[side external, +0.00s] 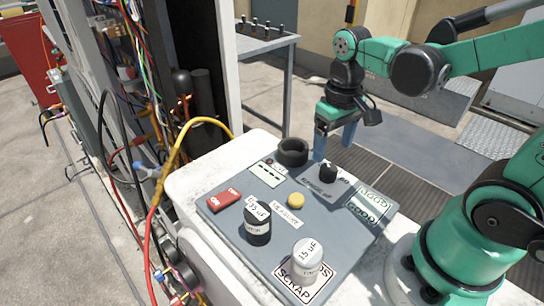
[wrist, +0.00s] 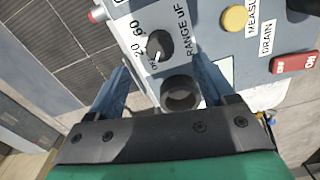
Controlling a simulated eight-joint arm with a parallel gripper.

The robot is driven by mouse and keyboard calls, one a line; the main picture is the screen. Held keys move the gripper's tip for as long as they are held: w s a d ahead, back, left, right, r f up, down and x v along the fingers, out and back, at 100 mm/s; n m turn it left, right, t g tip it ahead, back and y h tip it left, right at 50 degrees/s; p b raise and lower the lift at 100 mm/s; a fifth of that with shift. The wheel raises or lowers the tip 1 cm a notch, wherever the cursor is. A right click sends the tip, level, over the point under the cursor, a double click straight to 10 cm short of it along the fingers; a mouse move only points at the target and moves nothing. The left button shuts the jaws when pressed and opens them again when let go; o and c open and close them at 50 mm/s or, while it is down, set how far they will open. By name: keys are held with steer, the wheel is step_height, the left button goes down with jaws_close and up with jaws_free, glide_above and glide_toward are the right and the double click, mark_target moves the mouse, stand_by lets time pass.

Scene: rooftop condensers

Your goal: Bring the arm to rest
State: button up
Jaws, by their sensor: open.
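My gripper (side external: 338,142) is open, with blue fingers pointing down over the far side of the grey test panel (side external: 240,230). Nothing shows between the fingers. In the wrist view, my gripper (wrist: 163,80) frames the black round socket (wrist: 181,93), with the range knob (wrist: 159,45) just beyond. The socket also shows in the side view (side external: 292,152), left of my gripper. A white 15 uF capacitor (side external: 308,262) stands upright on the SCRAP label. A dark capacitor with a white top (side external: 257,220) stands upright near the panel's front left.
The panel carries a red switch (side external: 223,201), a yellow button (side external: 296,200) and a GOOD label (side external: 370,205) with nothing on it. An open condenser cabinet with hanging wires and hoses (side external: 180,150) stands at left. A grey side table (side external: 265,42) holds several small dark items behind.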

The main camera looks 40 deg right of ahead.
steer(key=a+r+t, duration=0.1)
steer(key=t, duration=0.1)
steer(key=w+a+r+n+t, duration=0.1)
steer(key=t, duration=0.1)
steer(key=w+a+r+n+t, duration=0.1)
steer(key=r+t, duration=0.1)
steer(key=t, duration=0.1)
steer(key=shift+w+a, duration=0.1)
steer(key=shift+a, duration=0.25)
stand_by(0.7)
